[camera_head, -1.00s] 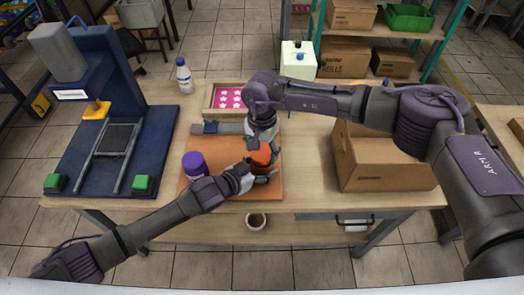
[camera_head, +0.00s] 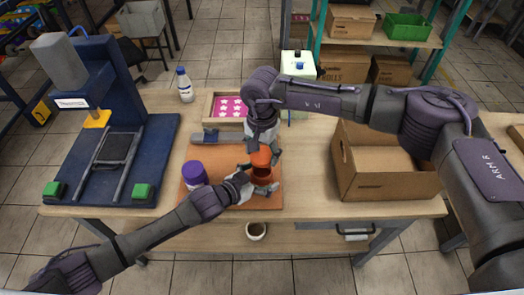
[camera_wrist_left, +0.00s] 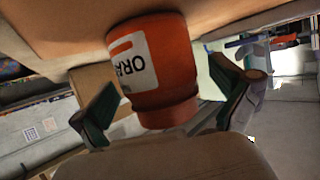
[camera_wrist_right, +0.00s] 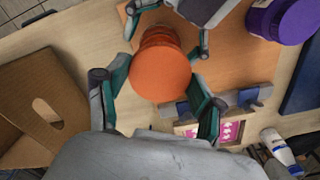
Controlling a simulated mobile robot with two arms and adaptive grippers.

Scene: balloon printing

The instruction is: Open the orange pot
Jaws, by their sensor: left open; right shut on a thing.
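The orange pot (camera_head: 262,174) stands on the orange-brown board, and its dark opening shows in the head view. In the left wrist view its body (camera_wrist_left: 152,62) carries a white label with part of a word. The orange lid (camera_head: 262,156) is off the pot, just behind and above its opening. My right gripper (camera_head: 265,147) comes down from above and is shut on the lid, which it also holds in the right wrist view (camera_wrist_right: 160,72). My left gripper (camera_wrist_left: 168,108) is open, with its fingers on either side of the pot. I cannot tell whether they touch it.
A purple-lidded pot (camera_head: 194,174) stands on the board (camera_head: 240,160), left of the orange pot. The blue printing machine (camera_head: 75,150) is at the left. An open cardboard box (camera_head: 385,180) stands right of the board. A tray of pink cards (camera_head: 230,106) lies behind.

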